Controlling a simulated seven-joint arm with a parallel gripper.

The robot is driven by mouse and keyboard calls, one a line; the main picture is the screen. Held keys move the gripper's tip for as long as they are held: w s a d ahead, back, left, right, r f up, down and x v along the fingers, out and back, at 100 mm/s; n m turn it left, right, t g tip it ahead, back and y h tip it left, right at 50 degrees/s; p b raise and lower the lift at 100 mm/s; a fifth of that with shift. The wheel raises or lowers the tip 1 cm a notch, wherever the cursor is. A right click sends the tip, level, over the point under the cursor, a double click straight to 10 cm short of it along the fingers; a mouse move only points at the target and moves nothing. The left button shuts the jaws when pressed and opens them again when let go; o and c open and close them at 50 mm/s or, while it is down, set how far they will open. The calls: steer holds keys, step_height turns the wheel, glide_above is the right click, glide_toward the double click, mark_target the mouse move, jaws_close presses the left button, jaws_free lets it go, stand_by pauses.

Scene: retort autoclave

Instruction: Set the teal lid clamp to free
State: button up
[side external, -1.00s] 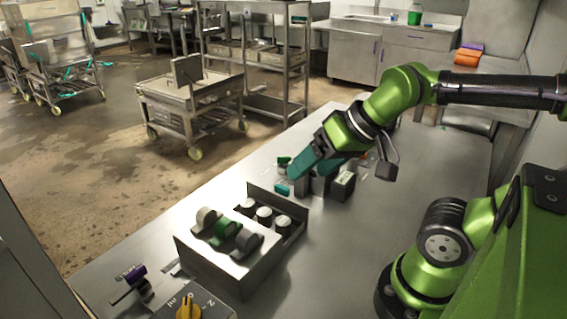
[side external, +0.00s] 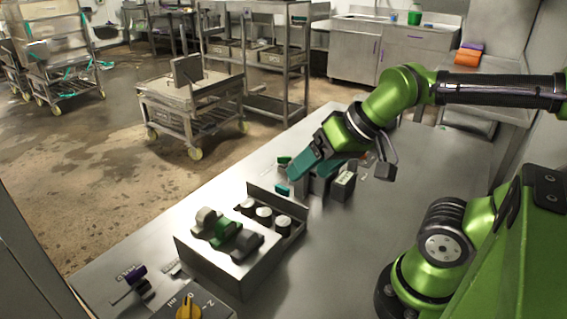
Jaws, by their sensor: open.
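A small teal piece (side external: 282,190), likely the handle of the teal lid clamp, shows low over the bench just left of my gripper. My gripper (side external: 304,175) has teal fingers, points down and left, and is open. Its fingertips are close to the teal piece and over a grey block behind it. I cannot tell whether they touch. Most of the clamp's body is hidden or too small, and its setting cannot be read.
A labelled grey block (side external: 343,185) stands right beside the fingers. A green piece (side external: 284,160) lies just behind. A metal control box (side external: 215,262) with several knobs stands in front. The bench right of the box is clear.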

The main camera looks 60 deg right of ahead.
steer(key=shift+w+d+r+n+g+h, duration=0.55)
steer(key=shift+w+d+n+g, duration=0.85)
steer(key=shift+w+d, duration=3.05)
steer(key=shift+w+d+r+n+g+h, duration=0.55)
steer(key=shift+w+d+g, duration=2.05)
steer(key=shift+d, duration=3.15)
steer(key=shift+t, duration=0.4)
steer(key=f, duration=1.6)
steer(key=shift+w+f, duration=0.15)
steer(key=shift+w, duration=0.25)
steer(key=c, duration=1.1)
steer(key=shift+o, duration=0.2)
